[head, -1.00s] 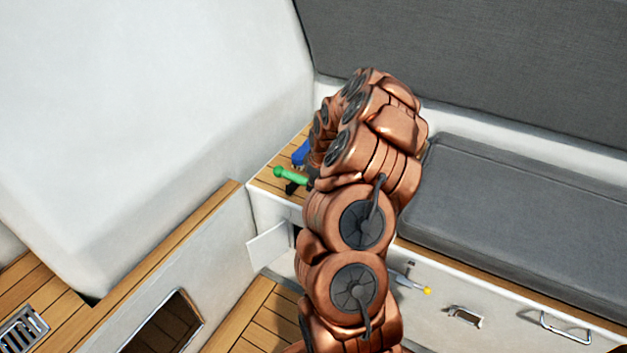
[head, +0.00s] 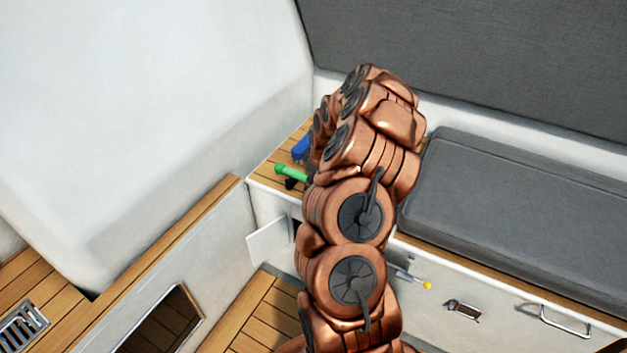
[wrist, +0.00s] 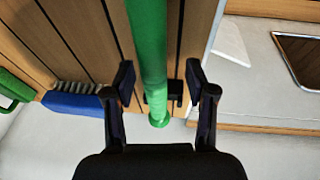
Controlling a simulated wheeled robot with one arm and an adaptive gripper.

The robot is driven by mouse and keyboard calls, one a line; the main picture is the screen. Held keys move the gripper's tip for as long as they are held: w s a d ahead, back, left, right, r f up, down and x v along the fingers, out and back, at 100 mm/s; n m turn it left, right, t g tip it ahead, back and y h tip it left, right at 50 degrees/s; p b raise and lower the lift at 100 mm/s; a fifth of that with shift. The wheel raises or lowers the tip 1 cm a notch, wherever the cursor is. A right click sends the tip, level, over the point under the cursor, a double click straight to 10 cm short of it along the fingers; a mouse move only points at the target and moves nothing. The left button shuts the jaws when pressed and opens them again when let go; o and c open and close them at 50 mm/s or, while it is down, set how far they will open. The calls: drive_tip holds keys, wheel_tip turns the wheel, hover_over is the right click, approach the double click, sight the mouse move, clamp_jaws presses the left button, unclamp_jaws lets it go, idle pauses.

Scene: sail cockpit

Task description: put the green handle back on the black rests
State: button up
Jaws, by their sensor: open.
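The green handle (wrist: 148,50) runs from the top edge of the wrist view down to its rounded end, between my fingers. In the head view the handle's end (head: 291,173) shows left of my arm, which hides the rest of it. A black rest (wrist: 176,90) shows beneath the handle near that end, and also in the head view (head: 291,184). I cannot tell whether the handle is seated in it. Any other rest is hidden. My gripper (wrist: 160,80) is open, one finger on each side of the handle, with gaps visible on both sides.
A blue brush (wrist: 75,104) with dark bristles lies left of the handle on the wooden ledge (wrist: 90,40), with another green item (wrist: 14,90) beyond it. A grey cushion (head: 520,220) lies right of my arm. A small white door (head: 269,242) stands open below the ledge.

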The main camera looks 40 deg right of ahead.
drive_tip(key=v, duration=1.2)
idle(0.3)
